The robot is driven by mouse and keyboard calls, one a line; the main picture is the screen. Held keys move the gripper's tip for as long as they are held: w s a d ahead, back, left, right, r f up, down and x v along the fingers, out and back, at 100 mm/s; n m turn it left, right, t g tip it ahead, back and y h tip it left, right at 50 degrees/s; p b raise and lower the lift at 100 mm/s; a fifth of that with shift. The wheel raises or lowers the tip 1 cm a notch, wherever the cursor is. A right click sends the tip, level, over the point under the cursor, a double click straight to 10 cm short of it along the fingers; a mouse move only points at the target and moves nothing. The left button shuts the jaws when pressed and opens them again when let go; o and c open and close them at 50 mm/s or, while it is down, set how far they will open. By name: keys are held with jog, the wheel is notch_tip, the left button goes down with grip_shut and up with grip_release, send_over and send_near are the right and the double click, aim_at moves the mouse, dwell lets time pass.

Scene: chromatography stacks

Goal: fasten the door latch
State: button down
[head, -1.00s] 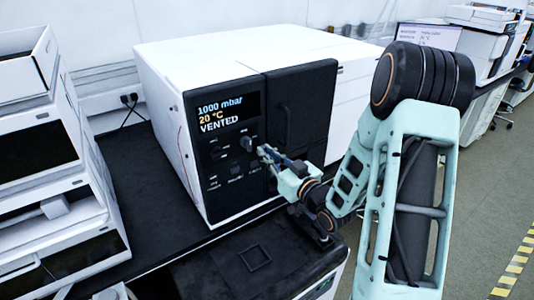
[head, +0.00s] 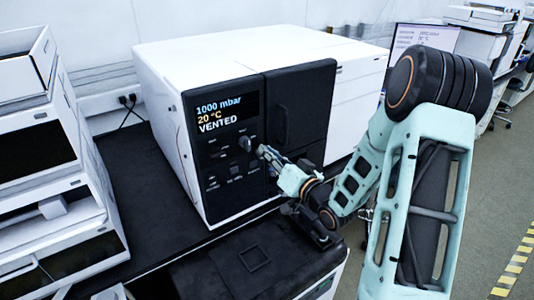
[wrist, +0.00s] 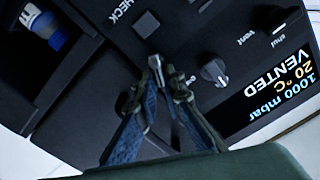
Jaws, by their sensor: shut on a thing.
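The black door (head: 303,107) of the white instrument (head: 265,48) looks closed against the control panel, with a vertical recess in its face. My gripper (head: 264,152) is at the panel's right side, near the seam with the door. In the wrist view my gripper (wrist: 160,78) is shut on a small grey metallic piece (wrist: 156,68), apparently the latch lever. The fingers and wrist hide most of the latch, so I cannot tell its full position.
A vent/shut knob (wrist: 215,72) and a square button (wrist: 146,24) sit close to the fingers. The display (head: 222,112) reads 1000 mbar, 20 °C, VENTED. White stacked units (head: 60,215) stand at left. Bare dark bench (head: 150,200) lies between them and the instrument.

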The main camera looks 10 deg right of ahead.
jog(key=shift+w+d+f+m+p, duration=0.2)
jog(key=shift+m+p, duration=0.45)
jog(key=shift+m, duration=1.4)
jog(key=shift+s+d+f+m+p, duration=0.1)
jog(key=shift+f+m+p, duration=0.4)
jog(key=shift+m, duration=1.6)
jog(key=shift+w+d+f+m+p, duration=0.1)
jog(key=shift+m+p, duration=0.7)
jog(key=shift+m, duration=1.25)
jog(key=c, duration=2)
grip_release()
jog(key=shift+c, duration=0.2)
jog(key=shift+s, duration=0.1)
